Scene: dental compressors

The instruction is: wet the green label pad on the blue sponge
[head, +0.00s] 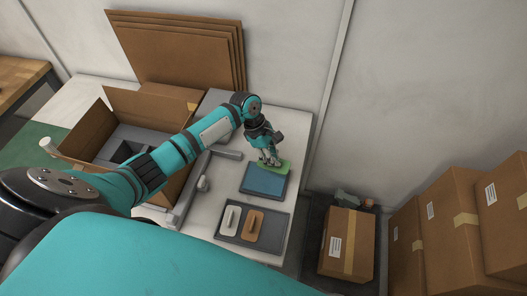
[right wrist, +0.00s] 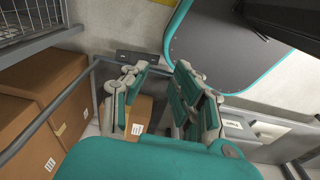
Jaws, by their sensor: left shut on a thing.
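The blue sponge (head: 264,182) lies flat on the white worktop near its right edge. The green label pad (head: 283,168) is at the back edge of the sponge and overlaps it in the picture; I cannot tell whether they touch. My left gripper (head: 269,161) points down and is shut on the green label pad, hiding part of it. My right gripper (right wrist: 160,82) shows only in the right wrist view, with its fingers apart and nothing between them.
A grey tray (head: 278,236) holding a white and an orange-brown handled pad lies in front of the sponge. An open carton (head: 87,133) stands left of it, under my left arm. Closed boxes (head: 347,243) stand on the right. A wall is behind the worktop.

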